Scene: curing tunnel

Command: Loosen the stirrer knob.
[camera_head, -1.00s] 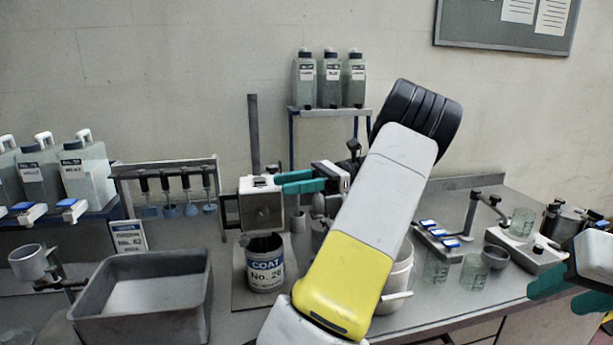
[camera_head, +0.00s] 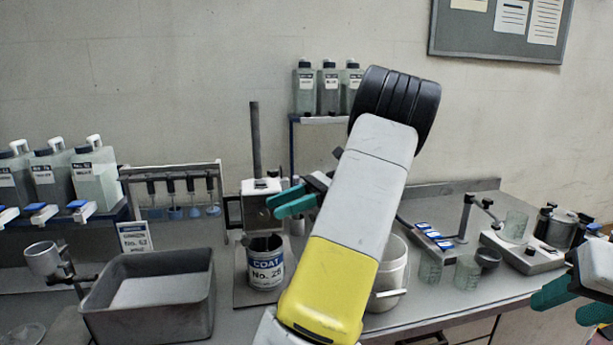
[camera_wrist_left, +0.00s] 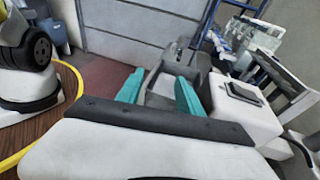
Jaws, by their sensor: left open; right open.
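The stirrer is a boxy grey-and-white head (camera_head: 257,212) on a dark upright pole (camera_head: 255,140), above a can labelled COAT (camera_head: 266,268). My left gripper (camera_head: 280,206) has teal fingers at the right edge of the stirrer head; in the head view I cannot tell whether they touch it. In the left wrist view my left gripper (camera_wrist_left: 158,92) is open with nothing seen between its fingers. A white box with a dark panel (camera_wrist_left: 240,95), apparently the stirrer head, is right of them. I cannot pick out the knob. My right gripper (camera_head: 567,302) is open and empty at the right.
A grey tray (camera_head: 205,300) stands left of the can. A rack of hanging stirrers (camera_head: 176,172) and several jugs (camera_head: 95,180) stand behind it. My left arm partly hides a white bucket (camera_head: 398,265). Glass beakers (camera_head: 467,274) stand on the right of the bench.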

